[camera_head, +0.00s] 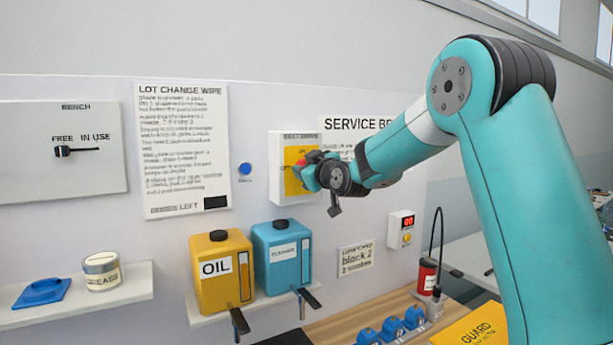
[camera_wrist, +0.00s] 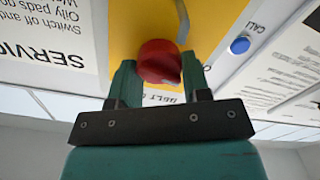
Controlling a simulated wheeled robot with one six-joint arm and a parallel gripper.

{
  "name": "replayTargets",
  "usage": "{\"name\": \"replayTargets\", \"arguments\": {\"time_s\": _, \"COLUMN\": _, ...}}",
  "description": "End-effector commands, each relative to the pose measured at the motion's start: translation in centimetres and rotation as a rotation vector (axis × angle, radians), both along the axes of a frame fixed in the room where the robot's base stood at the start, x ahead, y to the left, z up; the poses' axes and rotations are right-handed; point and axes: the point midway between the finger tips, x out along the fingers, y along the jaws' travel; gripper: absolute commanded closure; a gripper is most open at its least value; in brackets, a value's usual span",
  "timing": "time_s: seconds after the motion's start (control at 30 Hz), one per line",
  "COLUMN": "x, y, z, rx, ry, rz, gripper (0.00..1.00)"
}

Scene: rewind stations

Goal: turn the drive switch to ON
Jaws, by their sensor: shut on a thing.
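The drive switch is a red knob (camera_wrist: 157,55) on a yellow plate (camera_wrist: 120,25), set in a white box (camera_head: 275,180) on the wall. In the head view the plate (camera_head: 293,188) carries small lettering, with what looks like ON at the top and OFF at the left. My gripper (camera_head: 310,172) is at the front of the switch and covers much of it. In the wrist view my gripper (camera_wrist: 158,72) has one finger on each side of the red knob and is shut on it. Which mark the knob points to is not clear.
A blue call button (camera_head: 245,169) is left of the box. Below are an orange oil can (camera_head: 215,250) and a blue can (camera_head: 280,245) on a shelf. The wall around the box is flat.

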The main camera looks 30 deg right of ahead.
Motion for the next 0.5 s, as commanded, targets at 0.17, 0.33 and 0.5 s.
{"name": "replayTargets", "arguments": {"time_s": 0.17, "x": -0.02, "y": -0.04, "z": -0.46, "rx": 0.158, "ry": -0.005, "rz": 0.001, "gripper": 0.8}}
{"name": "replayTargets", "arguments": {"time_s": 0.33, "x": -0.02, "y": -0.09, "z": -0.38, "rx": 0.32, "ry": -0.005, "rz": 0.002, "gripper": 0.8}}
{"name": "replayTargets", "arguments": {"time_s": 0.5, "x": -0.01, "y": -0.18, "z": -0.35, "rx": 0.482, "ry": -0.005, "rz": 0.0, "gripper": 0.8}}
